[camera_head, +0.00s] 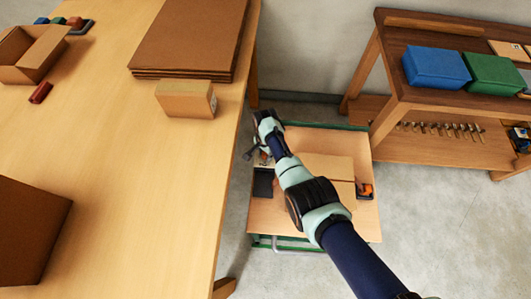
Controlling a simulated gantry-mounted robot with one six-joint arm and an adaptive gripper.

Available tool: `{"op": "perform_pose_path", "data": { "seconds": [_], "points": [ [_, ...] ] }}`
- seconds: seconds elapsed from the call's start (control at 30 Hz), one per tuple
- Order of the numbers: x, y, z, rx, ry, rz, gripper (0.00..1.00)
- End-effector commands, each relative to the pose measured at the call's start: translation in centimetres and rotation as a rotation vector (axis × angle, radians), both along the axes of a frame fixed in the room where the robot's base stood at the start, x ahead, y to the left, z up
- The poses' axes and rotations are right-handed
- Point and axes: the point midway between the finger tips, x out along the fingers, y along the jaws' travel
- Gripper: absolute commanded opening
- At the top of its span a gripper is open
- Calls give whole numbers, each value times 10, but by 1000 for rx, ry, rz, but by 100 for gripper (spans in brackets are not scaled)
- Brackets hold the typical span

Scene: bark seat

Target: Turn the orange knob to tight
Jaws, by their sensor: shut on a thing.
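My gripper (262,152) points down at the left side of a low cart, with my wrist above it hiding much of it. A small orange-red patch (264,157) shows right at the fingers, and it appears to be the orange knob. My gripper is shut on it. Its shape, any marks and how far it is turned are too small or hidden to tell. A dark part (248,154) sticks out to the left of the fingers.
The cart's light wooden top (265,215) holds a black tray (263,183), a cardboard piece (330,168) and an orange-and-black item (366,189). A long table (150,190) stands close on the left. A shelf (420,95) with blue and green boxes stands at the right.

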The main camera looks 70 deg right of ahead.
Motion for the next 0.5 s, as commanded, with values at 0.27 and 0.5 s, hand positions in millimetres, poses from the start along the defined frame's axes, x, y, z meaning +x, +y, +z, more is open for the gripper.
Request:
{"op": "perform_pose_path", "data": {
  "seconds": [0.27, 0.5],
  "points": [
    [0, 0, 1, 0, -1, -8, 0],
    [0, 0, 1, 0, -1, -7, 47]
  ]
}}
